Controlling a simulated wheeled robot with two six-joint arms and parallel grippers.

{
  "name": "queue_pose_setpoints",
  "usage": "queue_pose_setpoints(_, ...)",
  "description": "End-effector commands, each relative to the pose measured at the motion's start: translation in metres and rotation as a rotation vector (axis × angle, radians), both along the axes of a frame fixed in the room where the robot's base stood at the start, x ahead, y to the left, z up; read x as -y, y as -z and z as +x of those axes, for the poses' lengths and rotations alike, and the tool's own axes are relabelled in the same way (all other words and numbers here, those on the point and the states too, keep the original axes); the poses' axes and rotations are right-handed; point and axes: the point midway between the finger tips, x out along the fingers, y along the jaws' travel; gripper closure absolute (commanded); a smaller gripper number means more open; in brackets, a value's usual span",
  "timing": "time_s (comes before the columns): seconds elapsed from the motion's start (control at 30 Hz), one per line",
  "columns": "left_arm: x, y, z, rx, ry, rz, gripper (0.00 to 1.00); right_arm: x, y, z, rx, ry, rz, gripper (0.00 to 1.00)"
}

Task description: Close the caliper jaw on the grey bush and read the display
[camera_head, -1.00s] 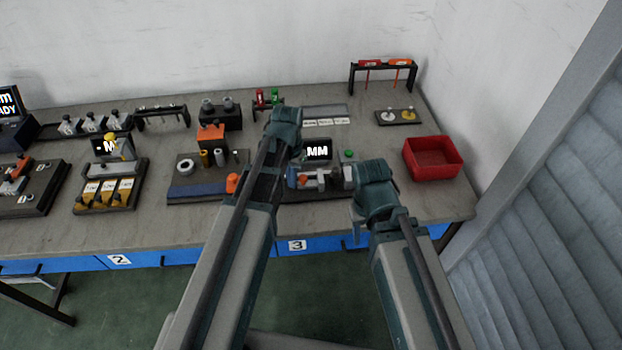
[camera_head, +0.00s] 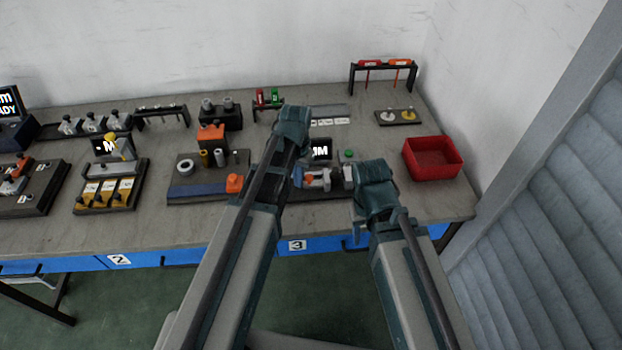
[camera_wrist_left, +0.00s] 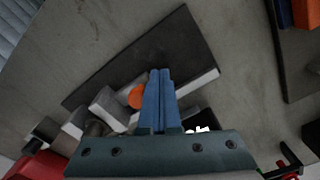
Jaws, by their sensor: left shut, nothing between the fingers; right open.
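The caliper gauge (camera_head: 318,184) is on a dark base at station 3, with pale grey blocks and an orange knob (camera_wrist_left: 137,97). A dark grey round part (camera_wrist_left: 97,128) between pale blocks in the left wrist view looks like the bush. My left gripper (camera_head: 297,176) is shut and empty, its blue fingers (camera_wrist_left: 160,74) close beside the orange knob; contact cannot be told. My right gripper (camera_head: 355,238) is open near the bench's front edge, mostly hidden by its own wrist.
A red bin (camera_head: 433,157) stands right of the gauge. A green button (camera_head: 349,154) is beside the display. A rack with red handles (camera_head: 383,65) stands behind. Bare bench lies in front of the bin.

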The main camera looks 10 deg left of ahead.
Motion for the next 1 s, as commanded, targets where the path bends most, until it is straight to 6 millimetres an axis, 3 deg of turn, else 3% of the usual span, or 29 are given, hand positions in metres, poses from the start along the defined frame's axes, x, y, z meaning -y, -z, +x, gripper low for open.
queue_pose_setpoints(1.0,0.016,0.0,0.005,0.002,0.002,-0.005,1.0,0.0,0.0,0.0,0.0,0.0,0.0,0.5)
